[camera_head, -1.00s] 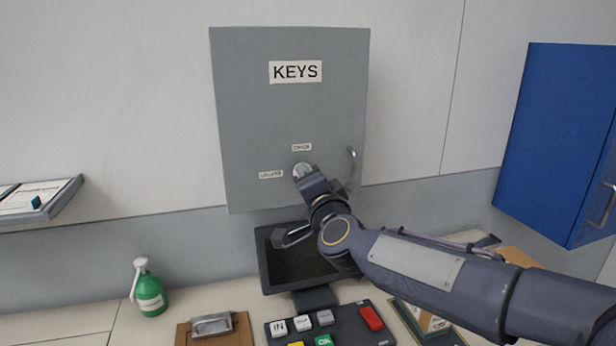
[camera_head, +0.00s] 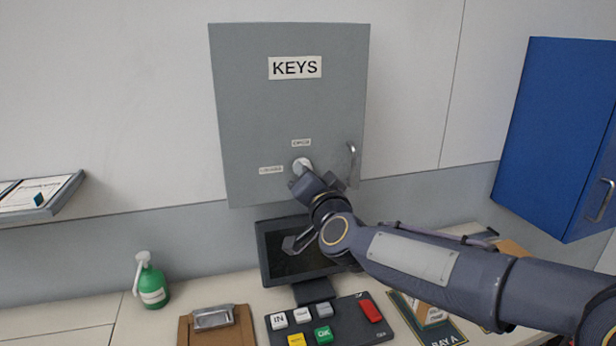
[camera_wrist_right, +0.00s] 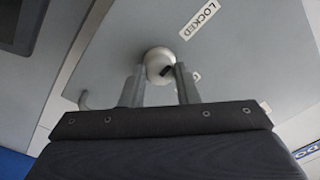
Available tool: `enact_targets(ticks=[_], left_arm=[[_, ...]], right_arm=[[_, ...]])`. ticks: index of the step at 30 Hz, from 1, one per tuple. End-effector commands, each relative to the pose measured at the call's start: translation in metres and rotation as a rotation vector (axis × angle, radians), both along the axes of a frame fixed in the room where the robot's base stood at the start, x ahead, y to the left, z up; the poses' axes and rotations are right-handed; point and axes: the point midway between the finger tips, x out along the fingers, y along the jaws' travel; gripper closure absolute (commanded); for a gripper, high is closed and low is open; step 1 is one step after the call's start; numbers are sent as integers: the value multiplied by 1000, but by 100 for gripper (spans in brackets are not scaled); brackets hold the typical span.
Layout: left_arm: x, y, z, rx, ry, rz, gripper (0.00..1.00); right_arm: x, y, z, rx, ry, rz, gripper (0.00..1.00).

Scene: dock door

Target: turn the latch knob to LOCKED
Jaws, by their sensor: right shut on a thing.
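The round pale latch knob (camera_head: 301,165) sits on the front of the grey KEYS cabinet (camera_head: 240,110). One small label (camera_head: 301,143) is above it and another (camera_head: 271,169) is to its left. My right gripper (camera_head: 306,177) is at the knob. In the right wrist view, its two fingers (camera_wrist_right: 160,82) are shut on the knob (camera_wrist_right: 156,58), which shows between their tips. The LOCKED label (camera_wrist_right: 199,19) is clear there. The knob's dark mark (camera_wrist_right: 167,70) points away from LOCKED, toward a label (camera_wrist_right: 193,78) partly hidden by a finger. My left gripper is not in view.
The cabinet's handle (camera_head: 351,162) is right of the knob. A dark monitor (camera_head: 285,262) and a button panel (camera_head: 335,325) stand below. A green bottle (camera_head: 152,286) and a clipboard (camera_head: 190,330) are on the counter. A blue cabinet (camera_head: 550,130) hangs at right.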

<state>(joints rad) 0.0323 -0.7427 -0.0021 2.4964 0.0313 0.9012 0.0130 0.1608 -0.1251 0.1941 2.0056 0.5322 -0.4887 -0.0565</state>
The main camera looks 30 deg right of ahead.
Motion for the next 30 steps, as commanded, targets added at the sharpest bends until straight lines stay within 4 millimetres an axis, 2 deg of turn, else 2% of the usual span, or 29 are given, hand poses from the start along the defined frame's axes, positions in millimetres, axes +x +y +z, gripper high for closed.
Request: enact_targets(ticks=[4,5,10,20,30], left_arm=[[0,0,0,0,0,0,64],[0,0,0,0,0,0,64],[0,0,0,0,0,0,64],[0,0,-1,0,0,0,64],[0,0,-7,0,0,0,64]], right_arm=[[0,0,-1,-1,3,1,94],[0,0,-1,-1,3,1,70],[0,0,-1,-1,2,1,50],[-4,1,0,1,-1,-1,50],[-57,13,-2,0,-2,-1,50]])
